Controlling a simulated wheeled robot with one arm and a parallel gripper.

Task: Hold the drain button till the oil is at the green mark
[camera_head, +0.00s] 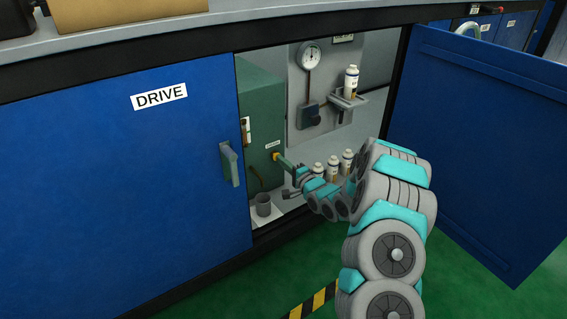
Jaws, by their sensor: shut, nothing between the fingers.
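The green gearbox-like housing (260,112) stands inside the open cabinet, left of the opening. A small yellow button-like part (276,156) is on its right side, under a small white label (272,144). My gripper (283,162) is shut and empty, with its tip at or very near that part; I cannot tell whether it touches or presses. A pale upright gauge (246,131) is on the housing's front edge; its oil level and any green mark are too small to read. A grey cup (263,204) stands on the cabinet floor below a thin bent pipe (256,178).
The blue DRIVE door (110,190) is closed at left, its handle (230,163) close to the opening. The other blue door (490,130) stands open at right. Several white bottles (347,160) stand behind my arm. A dial gauge (311,56) and bottle shelf (347,101) are on the back panel.

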